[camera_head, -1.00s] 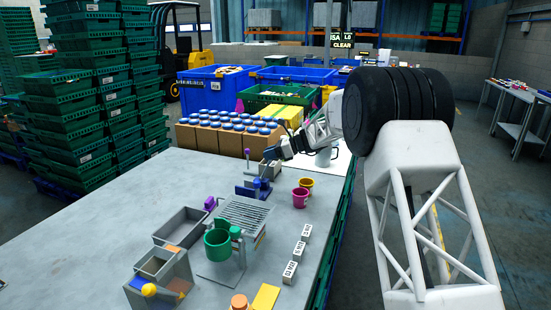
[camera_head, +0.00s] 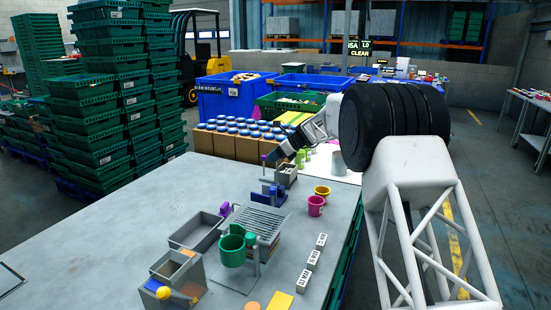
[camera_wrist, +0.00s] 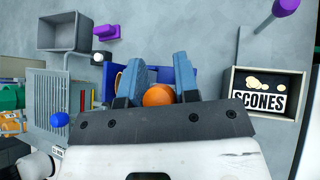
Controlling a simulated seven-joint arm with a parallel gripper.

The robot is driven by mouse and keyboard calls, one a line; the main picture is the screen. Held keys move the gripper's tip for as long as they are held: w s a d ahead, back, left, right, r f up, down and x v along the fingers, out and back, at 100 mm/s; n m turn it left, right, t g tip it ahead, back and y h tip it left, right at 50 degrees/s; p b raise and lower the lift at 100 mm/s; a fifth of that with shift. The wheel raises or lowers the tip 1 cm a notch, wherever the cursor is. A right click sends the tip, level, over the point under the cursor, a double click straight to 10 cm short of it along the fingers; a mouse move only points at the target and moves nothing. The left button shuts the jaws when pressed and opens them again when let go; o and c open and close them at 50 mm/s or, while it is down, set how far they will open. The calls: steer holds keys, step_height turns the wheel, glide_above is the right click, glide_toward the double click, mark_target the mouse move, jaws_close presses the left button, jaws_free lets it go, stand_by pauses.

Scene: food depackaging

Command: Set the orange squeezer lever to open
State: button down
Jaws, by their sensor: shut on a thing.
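The blue squeezer (camera_head: 268,193) stands on the grey table toward its far right side. In the wrist view, parts of its blue body (camera_wrist: 205,84) show behind my fingers. My gripper (camera_wrist: 160,72) has its two blue-grey fingers on either side of a round orange ball (camera_wrist: 158,95) and is shut on it. I cannot tell whether this ball is the lever's knob or a fruit. In the head view my gripper (camera_head: 276,158) is just above the squeezer, and the lever cannot be made out there. The wrist housing hides the near side of the ball.
A slatted rack (camera_head: 260,222), a grey bin (camera_head: 197,232) and a green cup (camera_head: 232,248) stand nearer. The table's left part is largely clear.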

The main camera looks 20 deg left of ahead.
steer(key=shift+a+f, duration=0.1)
steer(key=shift+f, duration=0.1)
steer(key=c, duration=0.9)
jaws_free()
steer(key=shift+o, duration=0.2)
steer(key=shift+r, duration=0.1)
steer(key=v, duration=0.7)
steer(key=shift+d+r, duration=0.25)
steer(key=shift+d, duration=0.05)
steer(key=shift+w, duration=0.1)
